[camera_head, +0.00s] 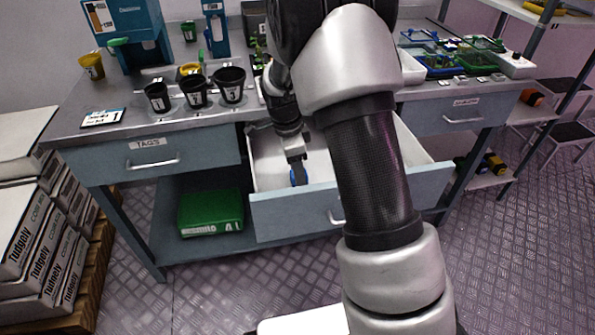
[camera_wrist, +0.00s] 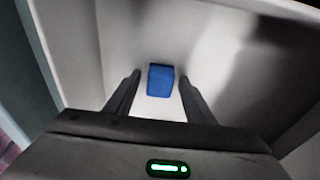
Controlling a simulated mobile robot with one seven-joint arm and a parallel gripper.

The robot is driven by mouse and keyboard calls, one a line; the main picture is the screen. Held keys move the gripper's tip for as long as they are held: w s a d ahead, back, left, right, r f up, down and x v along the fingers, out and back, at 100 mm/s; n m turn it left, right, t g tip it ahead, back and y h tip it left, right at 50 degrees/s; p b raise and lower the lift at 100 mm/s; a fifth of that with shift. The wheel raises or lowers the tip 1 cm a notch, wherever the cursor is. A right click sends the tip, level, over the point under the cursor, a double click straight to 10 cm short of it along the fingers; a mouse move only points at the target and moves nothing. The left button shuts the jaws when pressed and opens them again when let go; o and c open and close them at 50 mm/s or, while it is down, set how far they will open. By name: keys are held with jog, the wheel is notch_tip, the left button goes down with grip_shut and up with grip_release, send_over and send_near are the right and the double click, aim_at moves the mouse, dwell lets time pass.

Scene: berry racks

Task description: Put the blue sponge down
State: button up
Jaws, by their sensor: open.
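The blue sponge (camera_wrist: 161,80) is in the open white-lined drawer (camera_head: 268,160), between my gripper's fingertips in the wrist view, with gaps to both fingers. In the head view a small part of the sponge (camera_head: 299,177) shows at the fingertips, close behind the drawer's blue-grey front. My gripper (camera_wrist: 158,92) is open, pointing down into the drawer; in the head view it (camera_head: 297,170) is partly hidden. I cannot tell exactly how far the sponge is from the drawer floor, but it appears to rest there.
The drawer front (camera_head: 285,213) and side walls stand close around my gripper. Black pots (camera_head: 194,90) stand on the bench above to the left. A green box (camera_head: 210,212) lies on the lower shelf.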

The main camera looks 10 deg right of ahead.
aim_at(291, 174)
notch_tip(291, 174, up, 12)
jog(key=a+p, duration=0.2)
jog(key=p, duration=0.1)
jog(key=s+d+r+n+t+y, duration=0.1)
jog(key=s+d+r+n+t, duration=0.1)
jog(key=s+r+n, duration=0.7)
jog(key=s+r+n+t, duration=0.1)
jog(key=s+r+n, duration=0.2)
jog(key=s, duration=0.5)
jog(key=s+r+n+t, duration=0.2)
jog(key=s+r+n, duration=0.1)
jog(key=s+n, duration=0.3)
jog(key=shift+s+d+t+y, duration=0.15)
jog(key=shift+s+t+y, duration=0.15)
jog(key=shift+s, duration=0.7)
notch_tip(291, 174, up, 23)
jog(key=p, duration=2.2)
jog(key=shift+f+p, duration=0.15)
jog(key=shift+p, duration=0.2)
